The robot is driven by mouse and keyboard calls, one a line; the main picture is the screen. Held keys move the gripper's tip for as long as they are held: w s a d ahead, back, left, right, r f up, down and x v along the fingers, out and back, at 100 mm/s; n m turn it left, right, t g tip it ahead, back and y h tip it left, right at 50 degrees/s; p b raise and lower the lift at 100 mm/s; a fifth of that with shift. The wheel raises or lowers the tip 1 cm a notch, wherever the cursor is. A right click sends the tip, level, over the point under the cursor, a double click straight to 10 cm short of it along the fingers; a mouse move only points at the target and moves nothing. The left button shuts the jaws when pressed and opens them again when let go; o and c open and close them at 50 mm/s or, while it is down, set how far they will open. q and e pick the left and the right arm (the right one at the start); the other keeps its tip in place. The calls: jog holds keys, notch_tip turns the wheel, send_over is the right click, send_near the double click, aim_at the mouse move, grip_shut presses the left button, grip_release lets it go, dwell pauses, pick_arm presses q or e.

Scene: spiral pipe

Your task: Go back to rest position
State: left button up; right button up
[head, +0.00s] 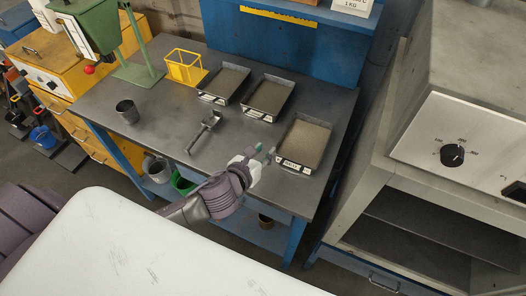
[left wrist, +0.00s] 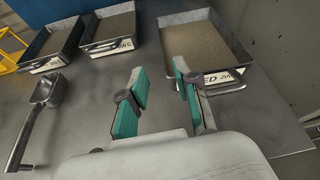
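My left gripper (head: 262,155) reaches over the front of the grey table (head: 180,95), close to the front-right labelled tray (head: 304,144). In the left wrist view its two green-padded fingers (left wrist: 158,90) are apart with nothing between them. The front-right tray (left wrist: 205,45) lies just beyond the fingertips, and its handle is close to the right finger. I cannot tell whether they touch. My right gripper is in neither view.
A metal scoop (head: 204,131) lies left of the gripper. Two more trays (head: 224,83) (head: 268,97), a yellow wire basket (head: 186,67) and a metal cup (head: 127,111) stand on the table. An oven (head: 452,155) with a dial stands at right. Buckets (head: 157,168) sit below.

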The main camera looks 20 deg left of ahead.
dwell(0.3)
pick_arm(q)
jog(key=shift+s+n, duration=0.1)
jog(key=shift+n, duration=0.3)
jog(key=s+n, duration=0.1)
jog(key=n, duration=0.2)
jog(key=s+f+n+g+y, duration=0.1)
jog(key=s+n, duration=0.1)
jog(key=n, duration=0.1)
jog(key=s+a+n+g+y, duration=0.1)
jog(key=n, duration=0.3)
jog(key=shift+s+f, duration=0.15)
jog(key=s+f+n+g, duration=0.2)
jog(key=s+n+g, duration=0.6)
jog(key=s+n, duration=1.25)
notch_tip(320, 180, down, 29)
jog(key=n+g+b, duration=0.1)
jog(key=n, duration=0.1)
jog(key=s+a+f, duration=0.1)
jog(key=s+f, duration=0.6)
jog(key=s+a+f+g, duration=0.1)
jog(key=s+a+f, duration=0.1)
jog(key=s+f, duration=0.6)
jog(key=shift+a+g+h+b, duration=0.25)
jog(key=shift+g+h+b, duration=0.05)
jog(key=shift+b, duration=0.15)
